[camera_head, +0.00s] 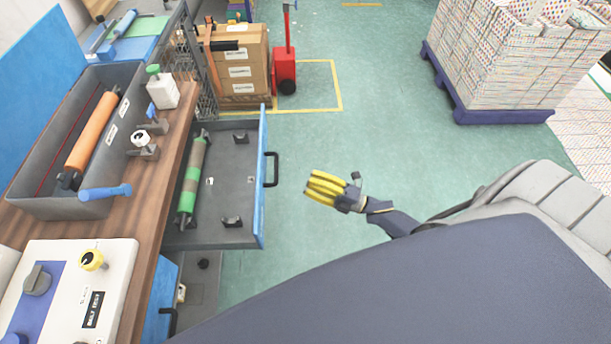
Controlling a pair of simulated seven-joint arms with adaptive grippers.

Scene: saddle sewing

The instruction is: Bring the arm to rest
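My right gripper (313,186) has yellow fingers and hangs over the green floor, to the right of the open drawer and apart from it. Nothing shows in its fingers. The fingers lie close together in this view, and I cannot tell whether they are open or shut. My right arm (395,221) runs from it to the lower right, partly hidden behind my own body. My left gripper and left arm are not in view.
A blue-fronted drawer (236,190) stands open, with a green-and-brown roller (192,180) inside. A grey bin (40,190) with an orange roller (93,137) is on the wooden bench (150,222). Boxes and a red pallet jack (285,70) stand behind. The floor around my gripper is clear.

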